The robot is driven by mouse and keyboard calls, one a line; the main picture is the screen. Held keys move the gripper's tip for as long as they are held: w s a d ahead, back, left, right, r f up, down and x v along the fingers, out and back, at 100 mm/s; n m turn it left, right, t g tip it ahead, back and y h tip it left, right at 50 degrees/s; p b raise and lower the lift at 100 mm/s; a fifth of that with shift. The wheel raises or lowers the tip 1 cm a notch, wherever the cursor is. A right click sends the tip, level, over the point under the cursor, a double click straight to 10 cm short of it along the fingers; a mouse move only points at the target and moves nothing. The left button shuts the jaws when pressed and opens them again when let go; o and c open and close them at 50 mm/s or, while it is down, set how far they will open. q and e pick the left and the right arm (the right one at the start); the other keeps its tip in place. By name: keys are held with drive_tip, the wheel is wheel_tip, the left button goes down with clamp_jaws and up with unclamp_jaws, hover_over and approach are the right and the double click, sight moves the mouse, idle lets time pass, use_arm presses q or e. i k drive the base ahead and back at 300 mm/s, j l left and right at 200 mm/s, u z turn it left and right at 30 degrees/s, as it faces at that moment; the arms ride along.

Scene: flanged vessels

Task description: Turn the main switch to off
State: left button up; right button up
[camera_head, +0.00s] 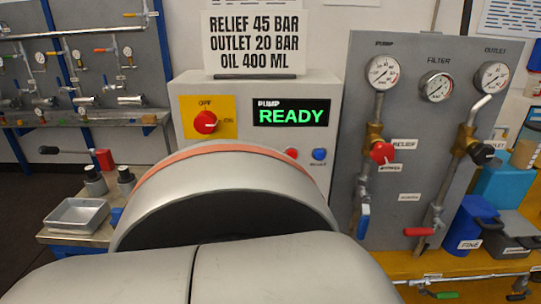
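The main switch (205,122) is a red rotary knob on a yellow plate (229,132), on the left of the grey pump box's front. "OFF" is printed above the knob and a label that seems to read "ON" is to its right. The knob seems to point right, toward that label. The pump display (291,113) beside it reads "READY" in green. Neither of my grippers shows in the head view. A large grey rounded body with an orange band, apparently my own arm, fills the lower middle and hides the lower part of the box.
A sign (254,43) stands on the box. A red button (291,154) and a blue button (319,155) sit below the display. To the right stands a grey panel (405,225) with gauges, pipes and valves. A metal tray (77,215) is at left.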

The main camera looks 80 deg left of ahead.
sight(205, 123)
drive_tip(key=u, duration=2.6)
